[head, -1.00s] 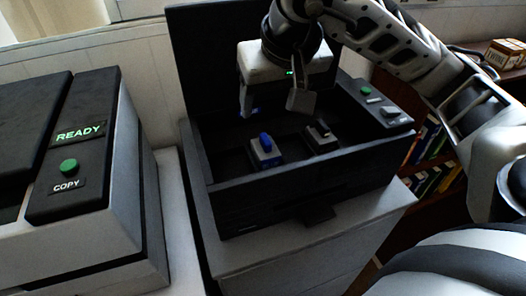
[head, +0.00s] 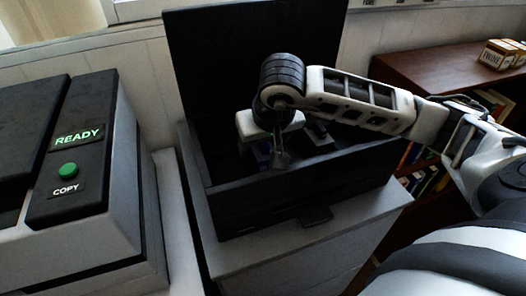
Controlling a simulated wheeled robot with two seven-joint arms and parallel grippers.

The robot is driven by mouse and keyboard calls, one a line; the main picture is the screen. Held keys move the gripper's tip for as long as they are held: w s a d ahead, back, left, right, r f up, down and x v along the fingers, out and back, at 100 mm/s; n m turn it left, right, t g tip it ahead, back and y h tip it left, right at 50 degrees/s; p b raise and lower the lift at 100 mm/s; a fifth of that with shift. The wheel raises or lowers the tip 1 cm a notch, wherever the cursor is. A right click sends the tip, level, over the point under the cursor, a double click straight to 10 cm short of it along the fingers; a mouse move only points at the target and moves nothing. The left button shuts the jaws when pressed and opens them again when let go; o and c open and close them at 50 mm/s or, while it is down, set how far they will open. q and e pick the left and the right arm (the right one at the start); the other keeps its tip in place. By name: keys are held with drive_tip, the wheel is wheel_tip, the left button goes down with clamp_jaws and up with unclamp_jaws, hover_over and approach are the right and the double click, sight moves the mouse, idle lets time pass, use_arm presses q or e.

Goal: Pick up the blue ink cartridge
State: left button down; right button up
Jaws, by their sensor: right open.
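The blue ink cartridge (head: 263,158) sits inside the dark open-topped printer box (head: 283,197). Only a bit of its blue and pale body shows; the rest is hidden behind my right gripper. My right gripper (head: 271,156) points down into the box, right at the cartridge, with its grey near finger in front of it. The gripper is open; I cannot tell whether its fingers touch the cartridge. My left gripper is not in view.
A black cartridge (head: 319,134) stands close to the right of my gripper. The box has a raised dark lid (head: 250,50) behind and walls around. A copier (head: 95,220) with a READY sign stands left. A bookshelf (head: 435,70) is at the right.

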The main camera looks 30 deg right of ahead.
drive_tip(key=c, duration=1.1)
drive_tip(key=shift+r, duration=0.1)
